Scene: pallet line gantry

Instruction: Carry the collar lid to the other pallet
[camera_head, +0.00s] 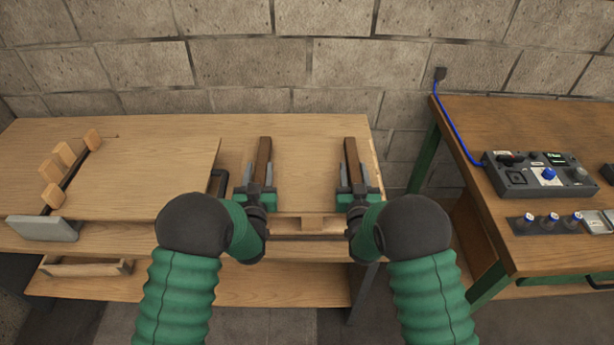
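A flat light-wood panel (308,177), which looks like the collar lid, lies level in the middle with two dark wooden bars, a left bar (264,150) and a right bar (352,152), running front to back on it. My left gripper (259,175) is at the left bar, one finger on each side. My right gripper (354,177) straddles the right bar the same way. Whether the fingers press on the bars is too small to tell. The grippers and arms hide the bars' near ends.
A raised wooden board (165,165) lies to the left, with a black handle (219,184) at its right edge and several orange-tan blocks (66,155) at its left. On the right, a separate table (475,125) holds a grey control box (540,176). A block wall stands behind.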

